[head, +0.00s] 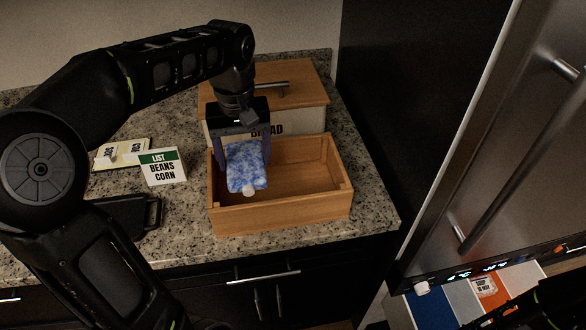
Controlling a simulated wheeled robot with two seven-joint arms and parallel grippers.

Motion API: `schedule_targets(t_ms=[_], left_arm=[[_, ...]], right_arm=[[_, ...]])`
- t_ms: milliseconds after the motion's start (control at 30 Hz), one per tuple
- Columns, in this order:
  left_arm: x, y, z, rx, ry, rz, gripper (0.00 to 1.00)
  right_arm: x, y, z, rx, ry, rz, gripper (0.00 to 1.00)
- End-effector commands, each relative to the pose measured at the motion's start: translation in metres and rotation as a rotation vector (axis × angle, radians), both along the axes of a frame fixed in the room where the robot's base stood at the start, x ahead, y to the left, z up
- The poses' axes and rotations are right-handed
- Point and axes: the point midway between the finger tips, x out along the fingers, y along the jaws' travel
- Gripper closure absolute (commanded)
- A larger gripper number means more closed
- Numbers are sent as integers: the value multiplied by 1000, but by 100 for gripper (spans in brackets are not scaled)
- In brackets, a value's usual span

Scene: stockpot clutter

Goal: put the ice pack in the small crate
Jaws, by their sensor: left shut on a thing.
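The ice pack (246,166) is a blue and white mottled pouch with a pale cap at its lower end. My left gripper (243,154) points down and is shut on the ice pack, with a finger on each side. The ice pack hangs over the left part of the small wooden crate (282,217). Whether it touches the crate's floor cannot be told. The rest of the crate's inside looks empty. My right gripper is not in view; a dark part of my body shows at the lower right.
A wooden bread box (305,97) stands right behind the crate. A list card (163,168) reading beans and corn, a cream holder with tags (122,153) and a black pan-like item (130,215) lie to the left. A steel refrigerator (510,130) stands at the right.

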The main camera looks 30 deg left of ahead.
Motion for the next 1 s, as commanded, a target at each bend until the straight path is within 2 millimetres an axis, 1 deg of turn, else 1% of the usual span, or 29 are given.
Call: schedule_targets(t_ms=[467, 567, 833, 900, 1000], left_arm=[[0, 0, -1, 0, 0, 0, 84], [0, 0, -9, 0, 2, 1, 84], [-1, 0, -54, 0, 4, 0, 84], [-1, 0, -60, 0, 1, 0, 84], [0, 0, -62, 1, -1, 0, 84]], right_arm=[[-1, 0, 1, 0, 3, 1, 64], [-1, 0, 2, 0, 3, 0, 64], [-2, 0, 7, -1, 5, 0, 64], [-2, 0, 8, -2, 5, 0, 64], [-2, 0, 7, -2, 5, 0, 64]])
